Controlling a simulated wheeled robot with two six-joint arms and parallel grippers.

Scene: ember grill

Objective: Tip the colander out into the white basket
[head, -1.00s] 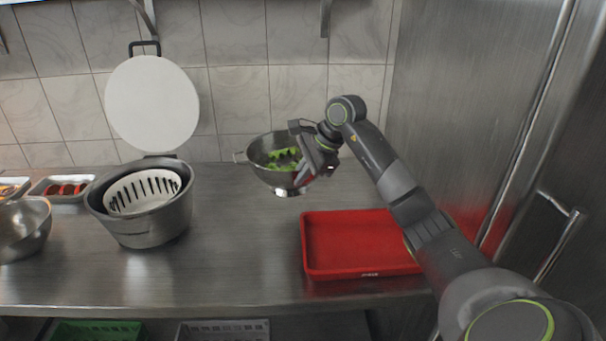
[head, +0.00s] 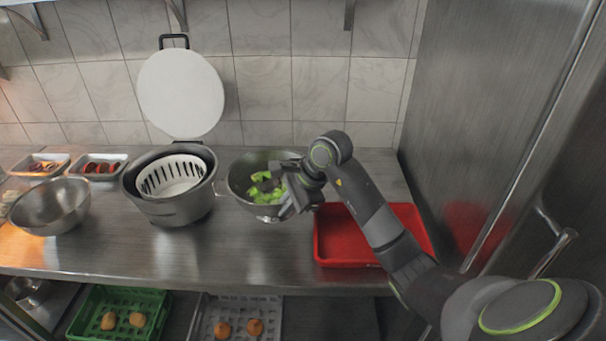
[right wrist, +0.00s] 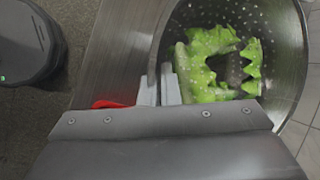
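The metal colander (head: 236,186) holds green leafy pieces (head: 266,188) and sits just right of the grey pot (head: 180,210), apparently raised off the counter. The white slotted basket (head: 172,172) stands inside that pot and looks empty. My right gripper (head: 290,188) is at the colander's right side. In the right wrist view its fingers (right wrist: 160,86) are close together on the colander's rim (right wrist: 166,45), shut on it; the exact grip is partly hidden. The leafy pieces (right wrist: 215,70) lie inside the perforated bowl. My left gripper is not in view.
A red tray (head: 345,238) lies right of the colander, partly behind my right arm. A steel bowl (head: 50,205) stands left of the pot. A round white lid (head: 180,95) stands upright behind the pot. The front counter is clear.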

